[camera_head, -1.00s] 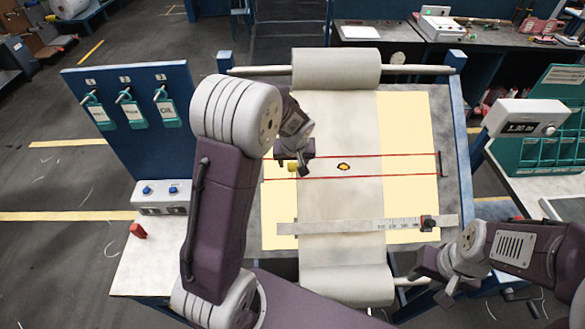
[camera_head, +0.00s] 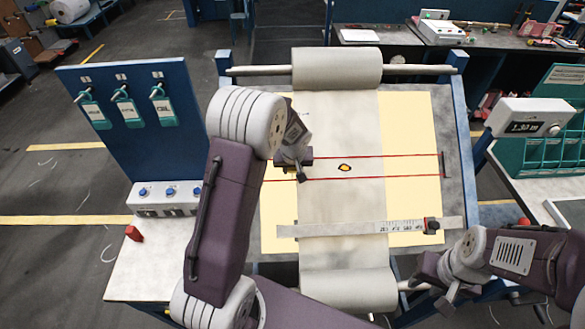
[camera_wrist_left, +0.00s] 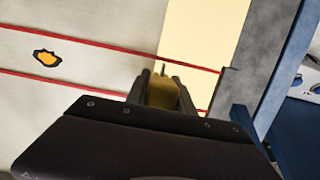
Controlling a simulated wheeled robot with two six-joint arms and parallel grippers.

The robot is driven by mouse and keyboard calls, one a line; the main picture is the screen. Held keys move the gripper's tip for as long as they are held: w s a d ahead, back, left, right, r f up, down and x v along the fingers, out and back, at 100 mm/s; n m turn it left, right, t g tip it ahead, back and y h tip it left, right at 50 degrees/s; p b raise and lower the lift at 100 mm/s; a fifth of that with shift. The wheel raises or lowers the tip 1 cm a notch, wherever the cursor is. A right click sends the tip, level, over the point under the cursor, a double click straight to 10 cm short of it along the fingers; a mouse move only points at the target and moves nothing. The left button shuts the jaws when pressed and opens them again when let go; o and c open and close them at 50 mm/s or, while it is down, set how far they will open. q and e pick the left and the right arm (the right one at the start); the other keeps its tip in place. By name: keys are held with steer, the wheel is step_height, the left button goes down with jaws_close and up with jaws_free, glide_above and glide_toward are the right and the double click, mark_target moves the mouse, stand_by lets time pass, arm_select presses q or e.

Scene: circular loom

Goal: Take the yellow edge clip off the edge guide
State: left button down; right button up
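The yellow edge clip (camera_wrist_left: 162,94) sits between the fingers of my left gripper (camera_wrist_left: 163,88) in the left wrist view. It fills the gap, with no background visible on either side, and a thin pin rises beyond it. It is beside the left edge of the grey cloth (camera_head: 340,120). In the head view, my left gripper (camera_head: 302,168) is at this edge, near the red lines (camera_head: 400,156), and covers the clip. I cannot make out how the clip meets the edge guide. My right gripper (camera_head: 432,285) is low at the right, its fingers unclear.
A white ruler bar (camera_head: 345,229) with a red-and-black slider (camera_head: 432,226) crosses the cloth below. An orange mark (camera_head: 344,168) lies on the cloth. A blue tag board (camera_head: 122,130) stands left, and a display box (camera_head: 527,117) stands right.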

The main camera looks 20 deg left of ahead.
arm_select(q)
steer(key=shift+r, duration=0.15)
steer(key=shift+s+p+v, duration=0.15)
steer(key=shift+v, duration=0.85)
steer(key=shift+s+p+v, duration=0.15)
steer(key=shift+s+v, duration=0.05)
steer(key=shift+v, duration=0.75)
steer(key=shift+s+d+r, duration=0.15)
steer(key=shift+s+d, duration=0.15)
steer(key=shift+s, duration=0.05)
